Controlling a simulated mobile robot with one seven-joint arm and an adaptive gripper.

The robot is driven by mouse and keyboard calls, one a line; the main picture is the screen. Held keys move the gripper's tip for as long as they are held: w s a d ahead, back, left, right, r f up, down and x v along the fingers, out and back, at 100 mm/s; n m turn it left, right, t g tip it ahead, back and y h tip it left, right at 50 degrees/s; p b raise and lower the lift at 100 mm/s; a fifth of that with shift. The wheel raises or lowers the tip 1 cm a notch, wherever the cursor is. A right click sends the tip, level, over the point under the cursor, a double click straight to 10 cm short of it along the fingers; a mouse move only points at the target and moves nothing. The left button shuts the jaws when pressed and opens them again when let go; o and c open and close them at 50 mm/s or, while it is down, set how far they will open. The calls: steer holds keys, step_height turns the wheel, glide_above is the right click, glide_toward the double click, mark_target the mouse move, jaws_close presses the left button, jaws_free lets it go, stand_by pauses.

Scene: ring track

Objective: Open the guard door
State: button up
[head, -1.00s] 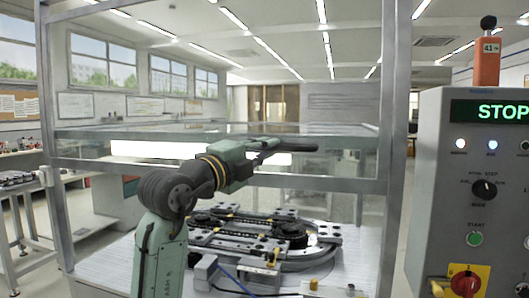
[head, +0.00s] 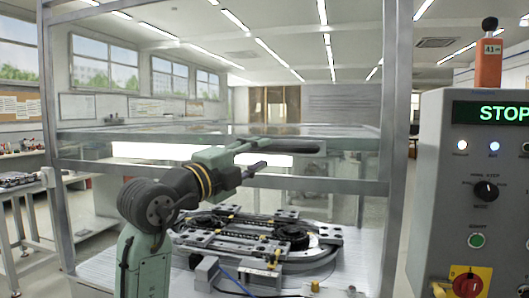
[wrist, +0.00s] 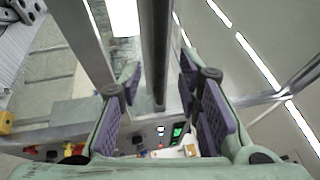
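The guard is a grey metal frame (head: 340,185) with see-through panels around a work table. I cannot clearly tell the door's edges from the fixed frame; it looks shut. A dark bar, apparently the door handle (head: 300,146), runs level across the front in the head view. In the wrist view the dark bar (wrist: 156,35) runs between my fingers. My gripper (head: 258,156) is open, with one finger above the bar's left end and one below. In the wrist view my gripper (wrist: 160,75) shows purple pads standing apart from the bar on both sides.
A ring track (head: 260,238) stands on the table (head: 345,268) behind the frame. A grey control box (head: 450,200) with a STOP display (head: 497,112) and a red knob (head: 466,284) stands at the right. A metal post (head: 393,150) stands between it and the guard.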

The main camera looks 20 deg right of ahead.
steer(key=v, duration=0.8)
steer(key=shift+s+a, duration=0.2)
steer(key=shift+a, duration=0.05)
steer(key=shift+a, duration=0.1)
